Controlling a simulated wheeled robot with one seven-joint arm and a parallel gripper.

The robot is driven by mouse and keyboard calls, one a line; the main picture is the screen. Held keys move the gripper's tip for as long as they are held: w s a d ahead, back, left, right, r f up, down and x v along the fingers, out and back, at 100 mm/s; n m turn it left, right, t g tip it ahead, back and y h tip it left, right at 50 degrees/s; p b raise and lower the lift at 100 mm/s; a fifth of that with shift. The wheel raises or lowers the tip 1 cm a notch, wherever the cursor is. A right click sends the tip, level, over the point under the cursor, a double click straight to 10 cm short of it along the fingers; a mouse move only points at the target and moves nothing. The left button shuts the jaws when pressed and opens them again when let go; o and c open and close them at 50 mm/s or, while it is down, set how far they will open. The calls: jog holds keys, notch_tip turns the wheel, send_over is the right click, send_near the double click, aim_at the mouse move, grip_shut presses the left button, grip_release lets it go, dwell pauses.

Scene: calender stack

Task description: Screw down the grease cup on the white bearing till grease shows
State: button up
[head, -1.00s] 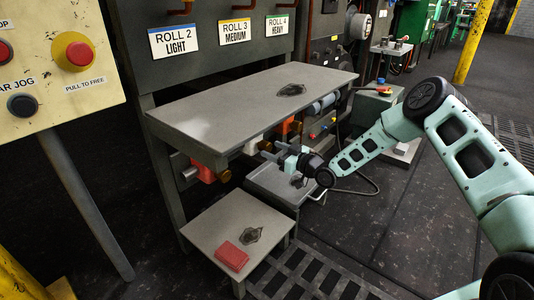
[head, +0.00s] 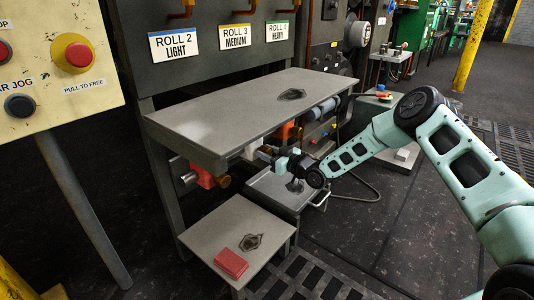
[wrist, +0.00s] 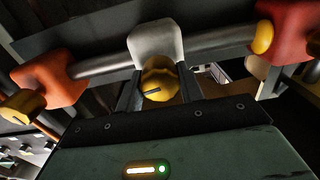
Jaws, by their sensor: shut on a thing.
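The white bearing (wrist: 155,38) sits on a steel shaft at the upper middle of the wrist view. Its brass grease cup (wrist: 158,77) points toward me, with a dark slot line on its face. My gripper (wrist: 159,88) has a dark finger on each side of the cup and is shut on it. In the head view, the white bearing (head: 252,149) shows under the bench edge, with my gripper (head: 262,152) up against it. The cup is hidden there. I can see no grease at the bearing in either view.
An orange bearing (wrist: 50,78) with its own brass cup (wrist: 22,106) is left on the shaft, and a red bearing (wrist: 285,30) is right. The grey bench (head: 240,105) overhangs my gripper.

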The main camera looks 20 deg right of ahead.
jog(key=m, duration=0.3)
jog(key=shift+m+p, duration=0.4)
jog(key=shift+f+m, duration=0.1)
jog(key=shift+m, duration=1.8)
jog(key=o, duration=1)
jog(key=shift+d, duration=0.1)
jog(key=p+v, duration=0.7)
jog(key=v, duration=1)
jog(key=shift+s+d+f, duration=0.1)
jog(key=shift+s+d, duration=0.05)
